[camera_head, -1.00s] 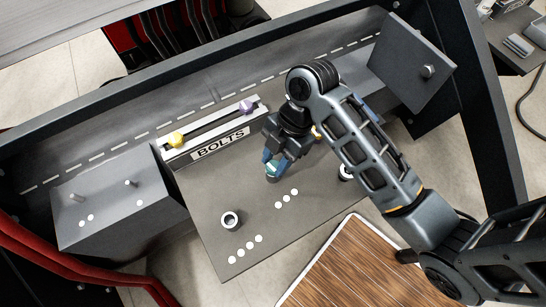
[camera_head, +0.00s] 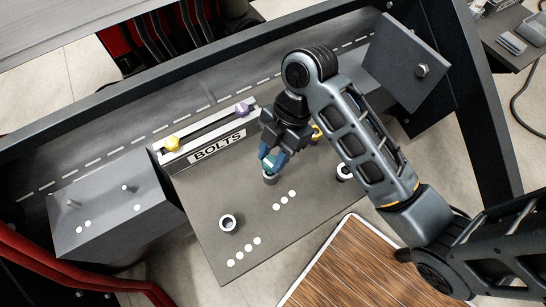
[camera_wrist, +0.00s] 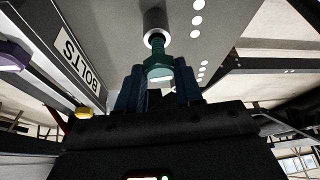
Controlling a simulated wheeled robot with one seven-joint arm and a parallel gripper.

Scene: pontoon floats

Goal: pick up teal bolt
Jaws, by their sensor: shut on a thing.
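The teal bolt (camera_head: 268,162) is between the blue fingertips of my gripper (camera_head: 271,157), which is shut on its head. In the wrist view the teal bolt (camera_wrist: 159,68) has its shank pointing at a round grey socket (camera_wrist: 155,22). The shank lines up with the socket's mouth; I cannot tell whether its tip is still inside. In the head view the socket (camera_head: 269,178) stands on the dark plate just below the fingertips. The fingers of my gripper also show in the wrist view (camera_wrist: 159,88).
A rack labelled BOLTS (camera_head: 217,147) holds a yellow bolt (camera_head: 172,143) and a purple bolt (camera_head: 242,108). An empty socket (camera_head: 228,223) stands at the front left of the plate, another (camera_head: 344,171) beside my arm. A grey angled block (camera_head: 115,205) is at the left.

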